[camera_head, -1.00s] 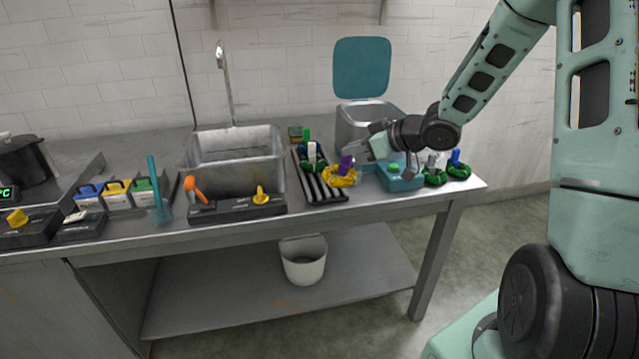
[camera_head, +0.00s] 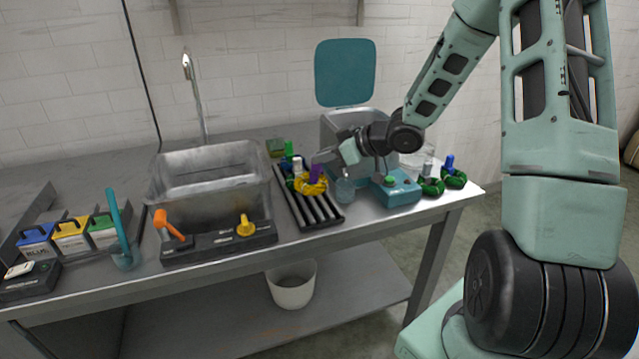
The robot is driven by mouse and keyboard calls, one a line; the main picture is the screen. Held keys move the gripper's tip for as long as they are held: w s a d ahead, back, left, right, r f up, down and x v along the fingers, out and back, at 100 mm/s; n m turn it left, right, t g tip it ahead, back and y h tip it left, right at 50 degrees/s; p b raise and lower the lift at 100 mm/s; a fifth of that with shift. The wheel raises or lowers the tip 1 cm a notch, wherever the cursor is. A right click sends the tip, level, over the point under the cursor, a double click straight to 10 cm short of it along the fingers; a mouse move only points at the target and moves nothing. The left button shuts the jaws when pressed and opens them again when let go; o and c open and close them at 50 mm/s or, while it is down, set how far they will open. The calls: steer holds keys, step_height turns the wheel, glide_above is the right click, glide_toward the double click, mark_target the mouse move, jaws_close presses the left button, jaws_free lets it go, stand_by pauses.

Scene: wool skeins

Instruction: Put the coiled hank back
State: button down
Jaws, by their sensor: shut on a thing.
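The coiled hank (camera_head: 301,188) is a yellow ring of wool with a purple upright piece (camera_head: 316,173). My gripper (camera_head: 318,161) reaches in from the right and is shut on the purple piece. The hank is over the back part of the black ribbed rack (camera_head: 326,212); I cannot tell whether it touches the rack.
A teal device with a green button (camera_head: 402,193) and a clear beaker (camera_head: 345,191) stand right of the rack. Two green hanks (camera_head: 431,187) lie near the table's right end. The sink (camera_head: 208,190) and a black unit with orange and yellow knobs (camera_head: 215,245) are left.

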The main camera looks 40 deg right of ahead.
mark_target(323, 175)
steer(key=shift+f+b, duration=0.45)
steer(key=shift+f, duration=2.15)
steer(key=shift+f, duration=0.2)
steer(key=c, duration=1.4)
jaws_free()
steer(key=shift+c, duration=0.2)
steer(key=shift+r, duration=0.15)
